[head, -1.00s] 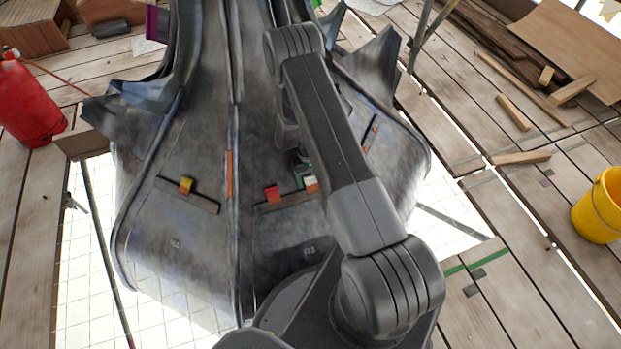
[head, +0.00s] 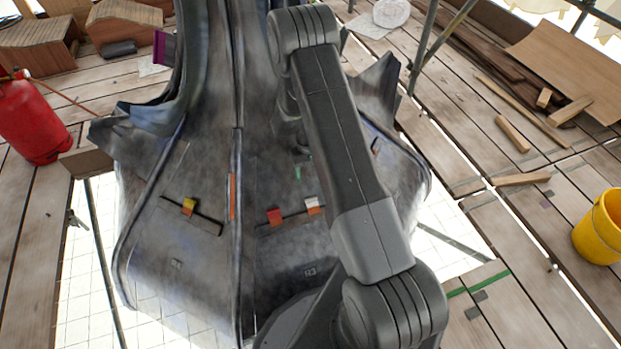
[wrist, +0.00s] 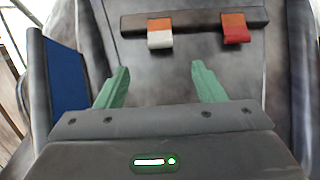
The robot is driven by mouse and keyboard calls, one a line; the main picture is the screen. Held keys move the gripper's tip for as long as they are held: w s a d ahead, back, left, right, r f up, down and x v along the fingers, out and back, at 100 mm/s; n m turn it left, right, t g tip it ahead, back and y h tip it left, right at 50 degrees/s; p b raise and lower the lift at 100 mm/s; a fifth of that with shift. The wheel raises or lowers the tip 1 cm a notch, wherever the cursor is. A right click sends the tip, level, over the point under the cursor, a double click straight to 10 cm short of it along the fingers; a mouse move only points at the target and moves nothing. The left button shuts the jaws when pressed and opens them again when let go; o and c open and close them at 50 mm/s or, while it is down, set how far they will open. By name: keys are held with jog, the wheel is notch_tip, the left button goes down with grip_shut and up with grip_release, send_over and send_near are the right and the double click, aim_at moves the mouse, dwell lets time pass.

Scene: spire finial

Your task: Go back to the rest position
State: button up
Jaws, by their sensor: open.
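My gripper (wrist: 160,88) shows in the wrist view with its two green fingers spread apart and nothing between them. Ahead of it, a dark ledge on the grey spire carries a white-and-orange tab (wrist: 160,33) and a red-and-orange tab (wrist: 235,28). In the head view the spire (head: 205,130) fills the middle. The same white tab (head: 312,205) and red tab (head: 275,216) sit on its R3 face. My arm reaches up across the spire's right side. Only a bit of green finger shows there; the arm hides most of the gripper.
A yellow tab (head: 189,206) sits on the spire's left face. A red gas cylinder (head: 32,120) stands at left, a yellow bucket (head: 600,228) at right. Timber offcuts (head: 513,134) lie on the planks at upper right. A scaffold pole (head: 428,40) rises behind the spire's right side.

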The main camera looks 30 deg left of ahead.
aim_at(312, 203)
dwell(0.3)
jog(key=f, duration=0.4)
jog(key=d+f+b, duration=0.1)
jog(key=f, duration=0.4)
jog(key=s+f+b, duration=0.1)
jog(key=f, duration=0.4)
jog(key=shift+s+d, duration=0.1)
jog(key=shift+d, duration=0.15)
jog(key=shift+r, duration=0.2)
